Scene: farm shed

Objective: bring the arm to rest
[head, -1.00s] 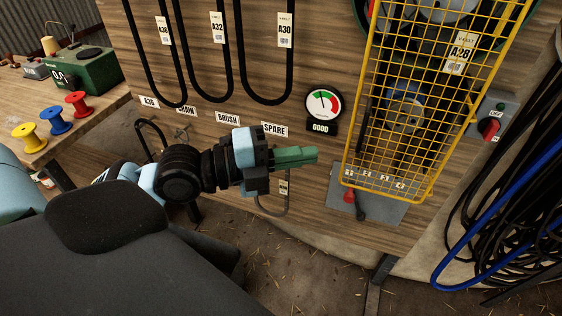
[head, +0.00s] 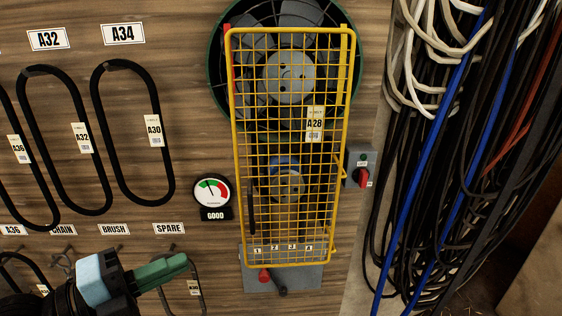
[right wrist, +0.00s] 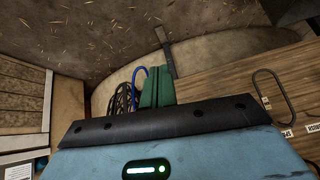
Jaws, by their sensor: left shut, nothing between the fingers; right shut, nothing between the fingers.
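The rest of both arms is mostly out of the pictures.
A yellow mesh guard (head: 340,150) covers the pulleys and fan. A gauge (head: 212,192) reads in the green, and a red rotary switch (head: 362,177) sits right of the guard. Black belts (head: 134,135) hang at left; cable bundles (head: 440,170) hang at right.

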